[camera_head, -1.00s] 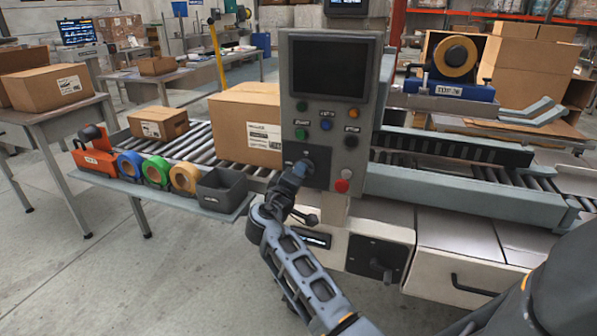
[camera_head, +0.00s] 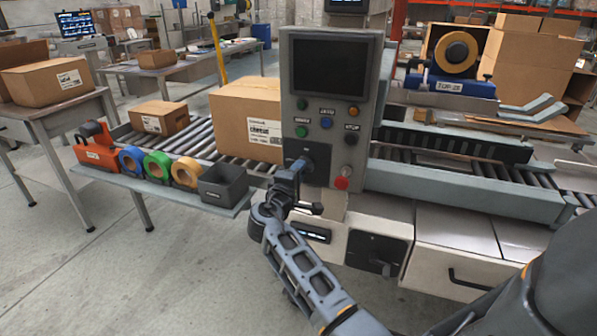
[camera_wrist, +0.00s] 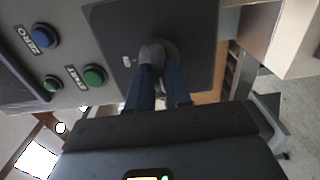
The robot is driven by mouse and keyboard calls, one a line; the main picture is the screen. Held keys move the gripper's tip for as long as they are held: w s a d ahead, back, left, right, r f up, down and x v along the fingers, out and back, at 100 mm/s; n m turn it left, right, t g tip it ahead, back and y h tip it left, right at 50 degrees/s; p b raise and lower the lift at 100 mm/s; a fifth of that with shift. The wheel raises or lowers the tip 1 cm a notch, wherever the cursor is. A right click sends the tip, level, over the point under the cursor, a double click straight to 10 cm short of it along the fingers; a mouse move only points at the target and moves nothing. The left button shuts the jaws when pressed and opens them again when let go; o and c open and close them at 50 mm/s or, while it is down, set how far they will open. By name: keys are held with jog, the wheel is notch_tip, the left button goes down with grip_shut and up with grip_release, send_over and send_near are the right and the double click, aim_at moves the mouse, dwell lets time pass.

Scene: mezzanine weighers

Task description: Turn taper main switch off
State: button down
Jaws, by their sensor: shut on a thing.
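A grey control panel (camera_head: 300,75) stands over the roller conveyor, with a dark switch plate (camera_head: 316,158) low on its front. My gripper (camera_head: 296,167) is at this plate and hides most of the switch in the head view. In the wrist view, the rounded grey switch knob (camera_wrist: 157,50) stands on the dark plate (camera_wrist: 203,30). My gripper's two blue-grey fingers (camera_wrist: 161,80) are shut on the knob, one on each side. A small pale mark beside the knob is too small to read.
Green (camera_wrist: 94,77) and blue (camera_wrist: 44,36) buttons sit close by the plate. A red button (camera_head: 342,183) is right of my gripper. Below is a cabinet with another dark rotary handle (camera_head: 380,265). A grey bin (camera_head: 222,187) and tape rolls lie on the left shelf.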

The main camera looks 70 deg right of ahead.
jog(key=shift+a, duration=0.1)
jog(key=c, duration=1)
grip_release()
jog(key=shift+c, duration=0.2)
jog(key=a+b, duration=0.1)
jog(key=a, duration=0.6)
jog(key=shift+s+a, duration=0.25)
jog(key=shift+a, duration=0.1)
jog(key=shift+f, duration=0.15)
